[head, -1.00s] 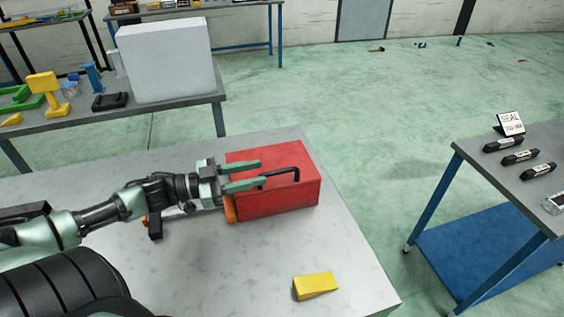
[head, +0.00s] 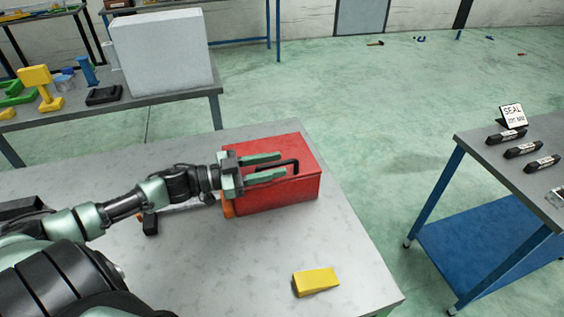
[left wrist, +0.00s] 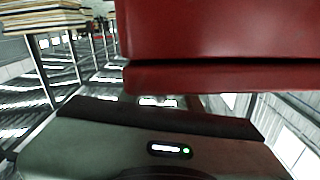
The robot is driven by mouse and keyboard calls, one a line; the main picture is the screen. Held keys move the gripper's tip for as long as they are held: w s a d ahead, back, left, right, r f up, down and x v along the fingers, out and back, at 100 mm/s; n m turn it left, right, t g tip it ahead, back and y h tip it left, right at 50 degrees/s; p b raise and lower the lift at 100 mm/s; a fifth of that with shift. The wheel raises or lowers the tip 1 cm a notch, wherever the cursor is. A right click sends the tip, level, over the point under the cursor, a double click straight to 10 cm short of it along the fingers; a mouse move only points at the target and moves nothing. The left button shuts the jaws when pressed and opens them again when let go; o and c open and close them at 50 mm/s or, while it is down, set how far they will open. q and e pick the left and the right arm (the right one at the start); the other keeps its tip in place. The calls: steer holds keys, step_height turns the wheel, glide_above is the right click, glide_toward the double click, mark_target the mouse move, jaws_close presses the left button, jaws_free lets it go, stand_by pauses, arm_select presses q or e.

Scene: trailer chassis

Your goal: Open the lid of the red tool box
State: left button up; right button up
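The red tool box (head: 285,193) stands on the near grey table, and its lid looks closed. A black bar handle (head: 297,163) is on top of the lid. My left gripper (head: 283,164) is open over the lid, with its two green fingers pointing right and spread around the handle area. I cannot tell whether they touch the handle or the lid. My right gripper is not in view.
A yellow wedge (head: 316,282) lies near the table's front right. A small black and orange item (head: 150,223) lies left of the box. The table (head: 240,260) is clear in front of the box. A bench with a white block (head: 165,55) stands behind; another bench (head: 490,150) stands at right.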

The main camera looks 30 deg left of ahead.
arm_select(q)
steer(key=shift+x, duration=1.35)
jaws_close()
steer(key=shift+r, duration=0.1)
stand_by(0.4)
